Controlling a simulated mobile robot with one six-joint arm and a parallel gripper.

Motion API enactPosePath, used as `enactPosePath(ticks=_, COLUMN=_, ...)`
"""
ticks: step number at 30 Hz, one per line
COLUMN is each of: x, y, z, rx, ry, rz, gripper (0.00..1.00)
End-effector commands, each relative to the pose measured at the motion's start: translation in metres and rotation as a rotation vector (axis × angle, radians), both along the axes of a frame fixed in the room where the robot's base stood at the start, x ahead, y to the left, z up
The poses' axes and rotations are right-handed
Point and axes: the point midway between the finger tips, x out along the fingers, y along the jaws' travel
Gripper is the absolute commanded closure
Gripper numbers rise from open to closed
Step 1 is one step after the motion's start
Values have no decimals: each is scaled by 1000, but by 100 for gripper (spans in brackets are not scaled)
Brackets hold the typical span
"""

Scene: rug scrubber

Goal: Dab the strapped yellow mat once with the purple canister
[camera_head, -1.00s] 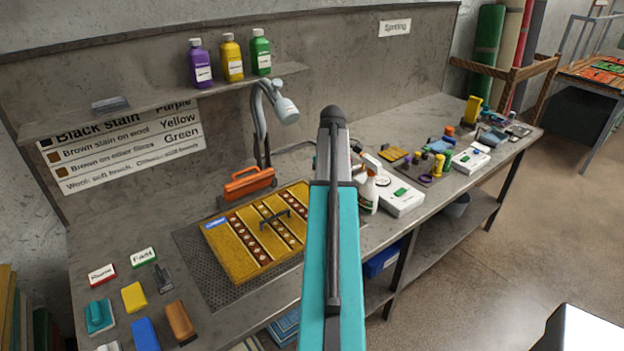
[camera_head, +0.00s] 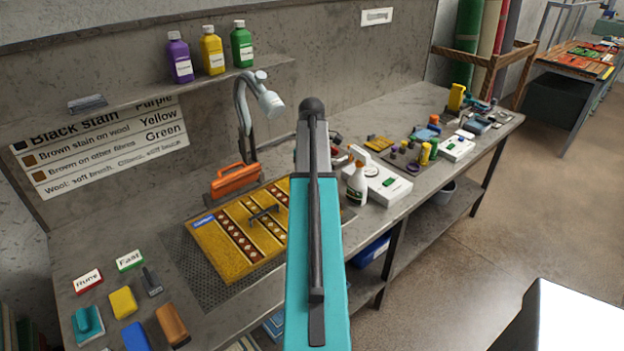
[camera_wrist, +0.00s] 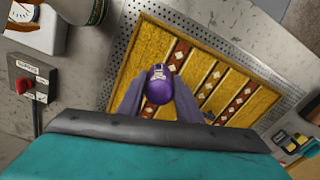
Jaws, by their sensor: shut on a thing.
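The canister appears over the mat's left part. I cannot tell whether it touches the mat.
An orange-handled tool (camera_head: 235,181) stands behind the mat. A bent lamp-like fixture (camera_head: 270,103) rises behind it. A white spray bottle (camera_head: 357,182) and white device (camera_head: 387,187) stand to the right. Brushes and blocks (camera_head: 123,302) lie front left. Purple, yellow and green bottles (camera_head: 212,52) stand on the shelf.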

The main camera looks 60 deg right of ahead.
Motion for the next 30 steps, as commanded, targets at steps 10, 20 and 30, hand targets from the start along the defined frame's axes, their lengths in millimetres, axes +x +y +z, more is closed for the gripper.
enactPosePath(ticks=10, x=-1, y=0, z=-31, rx=0, ry=0, rz=-1, gripper=88)
enactPosePath(ticks=20, x=-1, y=0, z=-47, rx=-1, ry=-1, rz=-1, gripper=88)
enactPosePath(ticks=30, x=-1, y=-1, z=-48, rx=-1, ry=0, rz=-2, gripper=88)
